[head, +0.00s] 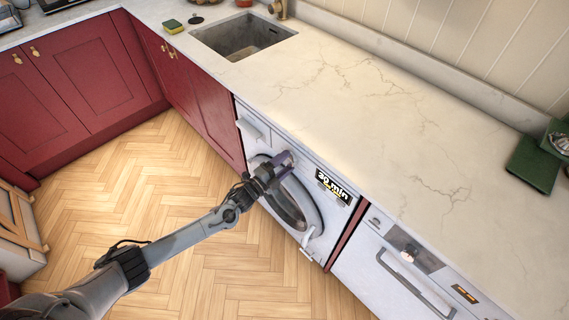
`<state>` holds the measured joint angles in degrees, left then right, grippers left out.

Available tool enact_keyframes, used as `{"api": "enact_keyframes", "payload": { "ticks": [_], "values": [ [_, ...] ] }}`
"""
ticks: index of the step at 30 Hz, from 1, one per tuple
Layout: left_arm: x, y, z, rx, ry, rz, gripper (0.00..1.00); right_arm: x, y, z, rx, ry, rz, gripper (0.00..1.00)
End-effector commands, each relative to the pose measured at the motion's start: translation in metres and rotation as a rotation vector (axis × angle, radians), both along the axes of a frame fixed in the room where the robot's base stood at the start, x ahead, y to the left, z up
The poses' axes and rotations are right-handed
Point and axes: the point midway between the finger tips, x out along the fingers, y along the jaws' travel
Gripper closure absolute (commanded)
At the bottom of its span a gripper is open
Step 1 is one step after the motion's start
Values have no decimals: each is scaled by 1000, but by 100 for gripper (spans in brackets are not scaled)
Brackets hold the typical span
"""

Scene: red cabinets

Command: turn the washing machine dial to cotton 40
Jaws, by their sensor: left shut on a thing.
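The white washing machine (318,209) is built in under the counter, left of the oven. Its round door (300,205) looks closed. A black display (333,186) on its front panel shows large white text that looks like "30 min", with a smaller yellow line too small to read. My left gripper (286,160) is at the upper front panel, left of the display, and is shut on the dial. The dial itself is hidden by the gripper, so its pointer cannot be read. My right gripper is out of view.
The pale stone counter (340,95) juts above the machine, its edge close to my left gripper. A white oven (400,270) stands to the right, red cabinets (90,85) to the left. The wooden floor (150,190) in front is clear.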

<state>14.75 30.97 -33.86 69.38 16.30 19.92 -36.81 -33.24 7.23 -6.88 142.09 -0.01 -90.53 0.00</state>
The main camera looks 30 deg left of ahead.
Motion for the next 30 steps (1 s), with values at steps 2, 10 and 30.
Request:
{"api": "enact_keyframes", "payload": {
  "ticks": [2, 10, 30],
  "values": [
    [0, 0, 1, 19, -7, 0, 69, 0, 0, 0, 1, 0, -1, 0],
    [0, 0, 1, 45, -15, -1, 69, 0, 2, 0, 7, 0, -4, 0],
    [0, 0, 0, 44, -14, 0, 13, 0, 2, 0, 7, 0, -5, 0]
  ]
}}
